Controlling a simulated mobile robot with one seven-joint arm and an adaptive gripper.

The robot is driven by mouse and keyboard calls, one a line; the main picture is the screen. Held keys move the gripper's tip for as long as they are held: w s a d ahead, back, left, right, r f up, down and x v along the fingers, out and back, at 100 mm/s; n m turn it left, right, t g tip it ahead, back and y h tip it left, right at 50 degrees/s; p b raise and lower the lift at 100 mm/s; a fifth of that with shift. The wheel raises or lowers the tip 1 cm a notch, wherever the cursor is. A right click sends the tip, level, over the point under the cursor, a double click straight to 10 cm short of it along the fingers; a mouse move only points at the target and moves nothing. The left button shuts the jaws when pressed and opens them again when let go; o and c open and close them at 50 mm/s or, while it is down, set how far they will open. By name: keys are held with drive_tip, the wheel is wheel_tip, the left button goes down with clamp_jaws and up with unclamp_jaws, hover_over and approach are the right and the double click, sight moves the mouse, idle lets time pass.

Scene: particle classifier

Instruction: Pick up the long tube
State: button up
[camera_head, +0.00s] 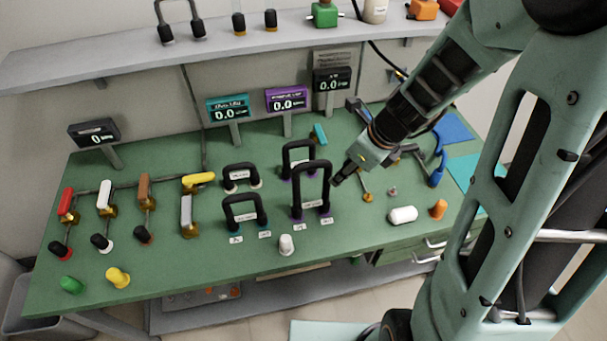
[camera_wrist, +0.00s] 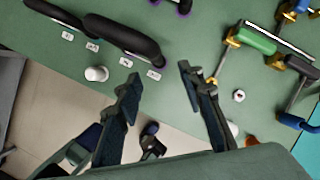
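The long tube (camera_head: 312,172) appears to be the tallest black U-shaped tube, standing upright on the green table with purple-ringed ends. In the wrist view its dark curved body (camera_wrist: 125,38) lies at the upper left, past my fingertips. My gripper (camera_head: 341,178) is just right of this tube in the head view. In the wrist view my gripper (camera_wrist: 158,80) has its two fingers spread, with nothing between them. I cannot tell whether a finger touches the tube.
Shorter black tubes (camera_head: 244,212) stand to its left and behind. A white cap (camera_head: 286,245) stands in front, and a white cylinder (camera_head: 403,215) lies to the right. Valves with coloured handles (camera_head: 187,212) fill the left side. Displays (camera_head: 287,101) stand behind, below a shelf (camera_head: 225,42).

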sight(327, 187)
drive_tip(key=shift+m, duration=0.5)
drive_tip(key=shift+s+b+x, duration=0.15)
drive_tip(key=shift+b+x, duration=0.6)
drive_tip(key=shift+x, duration=2)
drive_tip(key=shift+s+b+x, duration=0.15)
drive_tip(key=shift+b+x, duration=0.55)
drive_tip(key=shift+x, duration=2.05)
drive_tip(key=shift+a, duration=0.15)
drive_tip(key=shift+c, duration=0.3)
clamp_jaws()
